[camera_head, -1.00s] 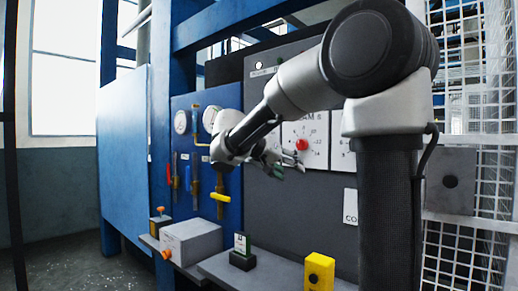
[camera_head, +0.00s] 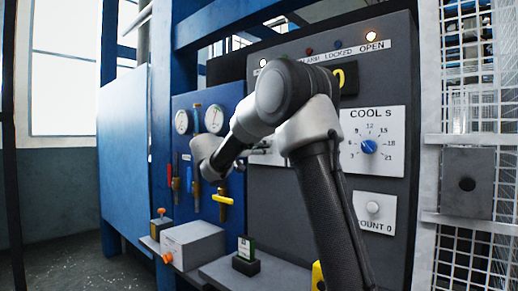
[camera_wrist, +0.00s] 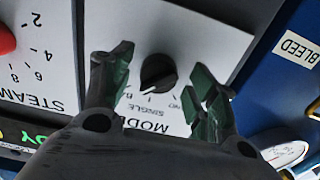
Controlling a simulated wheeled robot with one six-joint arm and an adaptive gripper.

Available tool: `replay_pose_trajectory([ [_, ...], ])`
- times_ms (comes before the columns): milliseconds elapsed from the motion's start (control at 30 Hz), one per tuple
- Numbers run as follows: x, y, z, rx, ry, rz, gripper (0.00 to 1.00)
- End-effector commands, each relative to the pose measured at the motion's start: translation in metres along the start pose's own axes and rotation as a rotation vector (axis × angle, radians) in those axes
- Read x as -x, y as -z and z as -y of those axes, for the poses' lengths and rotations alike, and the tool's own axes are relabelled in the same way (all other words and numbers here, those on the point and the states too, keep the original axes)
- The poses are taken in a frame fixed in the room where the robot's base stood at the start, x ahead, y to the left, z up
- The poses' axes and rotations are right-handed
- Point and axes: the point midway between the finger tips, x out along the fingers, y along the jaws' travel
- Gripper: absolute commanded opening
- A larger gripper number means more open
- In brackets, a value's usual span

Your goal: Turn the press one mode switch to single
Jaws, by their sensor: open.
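The mode switch (camera_wrist: 158,72) is a black round knob on a white plate in the wrist view, which shows it upside down. The plate carries the words MODE and SINGLE and another label partly hidden by a finger. A white mark on the knob points down and slightly left, on the side of the SINGLE lettering. My gripper (camera_wrist: 162,66) is open, with one green-padded finger on each side of the knob. I cannot tell whether either finger touches it. In the head view my arm hides the switch and my fingers.
The red STEAM knob (camera_wrist: 5,40) is at the left in the wrist view, and a BLEED label (camera_wrist: 297,47) is at the right. In the head view, a blue COOL S dial (camera_head: 368,146), yellow valve handle (camera_head: 222,199) and grey box (camera_head: 193,243) are around my arm.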

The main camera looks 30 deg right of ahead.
Motion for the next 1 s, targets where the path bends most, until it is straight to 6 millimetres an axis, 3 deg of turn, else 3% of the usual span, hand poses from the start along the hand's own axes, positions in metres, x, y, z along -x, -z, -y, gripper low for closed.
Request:
replay_pose_trajectory([
  [200, -0.0005, -0.0001, 0.0001, 0.001, 0.000, 0.000, 0.59],
  [467, -0.0003, -0.0001, 0.0000, 0.001, 0.000, 0.000, 0.13],
  [767, -0.0002, -0.0002, 0.0000, 0.024, 0.000, 0.000, 0.13],
  [1000, -0.0001, -0.0002, -0.0003, 0.139, 0.000, 0.000, 0.13],
])
